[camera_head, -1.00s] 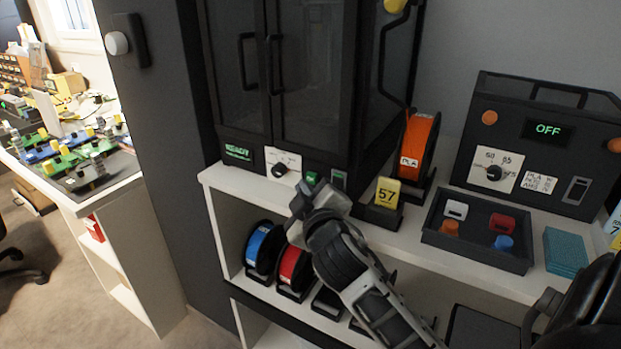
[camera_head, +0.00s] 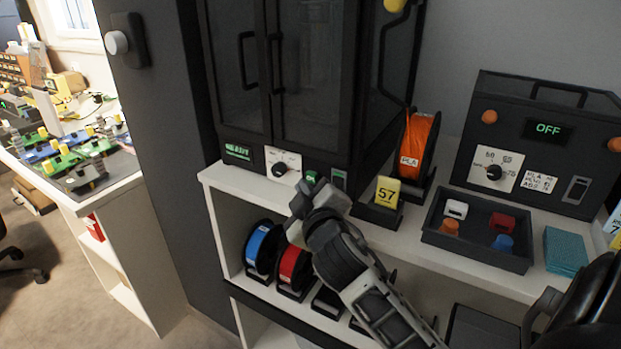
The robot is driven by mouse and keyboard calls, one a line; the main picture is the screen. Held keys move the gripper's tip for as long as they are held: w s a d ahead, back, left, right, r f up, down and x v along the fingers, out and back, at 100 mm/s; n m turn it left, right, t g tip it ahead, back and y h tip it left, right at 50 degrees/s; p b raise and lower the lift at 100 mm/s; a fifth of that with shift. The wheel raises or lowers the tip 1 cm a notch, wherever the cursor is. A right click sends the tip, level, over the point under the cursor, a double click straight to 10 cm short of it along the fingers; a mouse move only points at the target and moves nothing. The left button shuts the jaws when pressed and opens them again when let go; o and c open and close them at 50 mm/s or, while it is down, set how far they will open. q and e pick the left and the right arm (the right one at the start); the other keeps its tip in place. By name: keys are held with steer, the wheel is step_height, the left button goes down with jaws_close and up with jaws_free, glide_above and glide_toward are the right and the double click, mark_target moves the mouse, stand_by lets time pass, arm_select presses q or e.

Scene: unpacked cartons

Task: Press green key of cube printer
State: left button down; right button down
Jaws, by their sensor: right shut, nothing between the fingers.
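The cube printer (camera_head: 310,90) is the tall black cabinet with dark glass doors on the white shelf. On its lower front are a small display (camera_head: 238,152) with blurred green text, a dial with a black knob (camera_head: 279,169), the green key (camera_head: 311,176) and a grey-green switch (camera_head: 338,179). My right gripper (camera_head: 304,194) is shut and empty, its tip just below the green key in the picture. Part of the key shows above the tip. I cannot tell whether they touch. My left gripper is not in view.
A black tray (camera_head: 455,245) of coloured parts and a black box (camera_head: 535,140) reading OFF are farther right.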

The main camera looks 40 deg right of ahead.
steer(key=shift+d, duration=0.1)
stand_by(0.7)
steer(key=shift+w+d, duration=0.2)
steer(key=shift+d, duration=0.1)
steer(key=shift+w+d+p, duration=0.2)
steer(key=shift+d+p, duration=0.25)
stand_by(0.9)
steer(key=shift+a, duration=0.1)
steer(key=shift+s+a, duration=0.4)
steer(key=shift+a, duration=0.35)
steer(key=shift+a, duration=0.1)
steer(key=a, duration=0.1)
steer(key=s+a, duration=0.1)
steer(key=a, duration=0.1)
steer(key=s+a, duration=0.1)
steer(key=shift+a, duration=0.2)
stand_by(0.6)
